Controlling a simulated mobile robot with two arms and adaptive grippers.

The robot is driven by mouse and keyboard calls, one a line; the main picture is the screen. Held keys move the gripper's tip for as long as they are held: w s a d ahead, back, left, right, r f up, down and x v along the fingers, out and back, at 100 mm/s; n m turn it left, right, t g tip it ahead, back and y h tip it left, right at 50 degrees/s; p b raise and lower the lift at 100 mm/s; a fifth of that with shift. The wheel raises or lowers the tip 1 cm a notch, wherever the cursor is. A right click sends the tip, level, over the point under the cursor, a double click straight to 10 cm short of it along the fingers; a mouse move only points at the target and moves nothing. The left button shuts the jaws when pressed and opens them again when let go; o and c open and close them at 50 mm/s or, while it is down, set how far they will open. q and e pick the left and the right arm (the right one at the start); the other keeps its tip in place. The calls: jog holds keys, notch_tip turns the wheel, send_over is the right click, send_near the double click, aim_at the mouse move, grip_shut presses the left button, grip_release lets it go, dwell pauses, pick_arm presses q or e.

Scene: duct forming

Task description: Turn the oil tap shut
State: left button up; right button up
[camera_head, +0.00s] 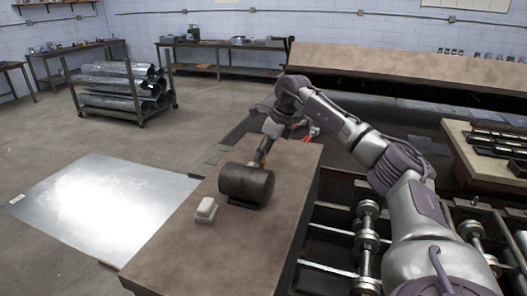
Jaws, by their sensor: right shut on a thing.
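A dark drum (240,184) lies on its side on a low cradle on the brown bench top. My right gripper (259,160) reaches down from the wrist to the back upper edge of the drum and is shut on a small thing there. That thing is mostly hidden by the fingers, so I cannot tell the tap's shape or how far it is turned. A small red part (313,132) shows just behind my forearm; I cannot tell what it belongs to. My left gripper is not in view.
A small pale block (206,210) sits left of the drum on the bench top (230,255). A sheet of metal (95,205) lies on the floor at left. A rack of ducts (118,88) stands behind. Roller machinery (367,240) is at right, under my arm.

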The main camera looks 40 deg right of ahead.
jog(key=m+h, duration=0.1)
jog(key=m, duration=0.3)
jog(key=shift+a+r+m+t+h, duration=0.1)
jog(key=shift+m+t+h, duration=0.2)
jog(key=shift+h, duration=0.1)
jog(key=m, duration=0.2)
jog(key=m+h, duration=0.1)
jog(key=m, duration=0.1)
jog(key=shift+a+m+h, duration=0.1)
jog(key=shift+m+h, duration=0.2)
jog(key=m, duration=0.2)
jog(key=m+g+h, duration=0.1)
jog(key=m, duration=0.1)
jog(key=shift+w+h, duration=0.15)
jog(key=shift+h, duration=0.15)
jog(key=shift+m+g+h, duration=0.4)
jog(key=shift+m+g, duration=0.3)
jog(key=shift+m, duration=1.4)
jog(key=o, duration=1.1)
jog(key=shift+a, duration=0.1)
jog(key=shift+o, duration=0.2)
jog(key=shift+r, duration=0.1)
jog(key=v, duration=1.1)
jog(key=shift+r, duration=0.4)
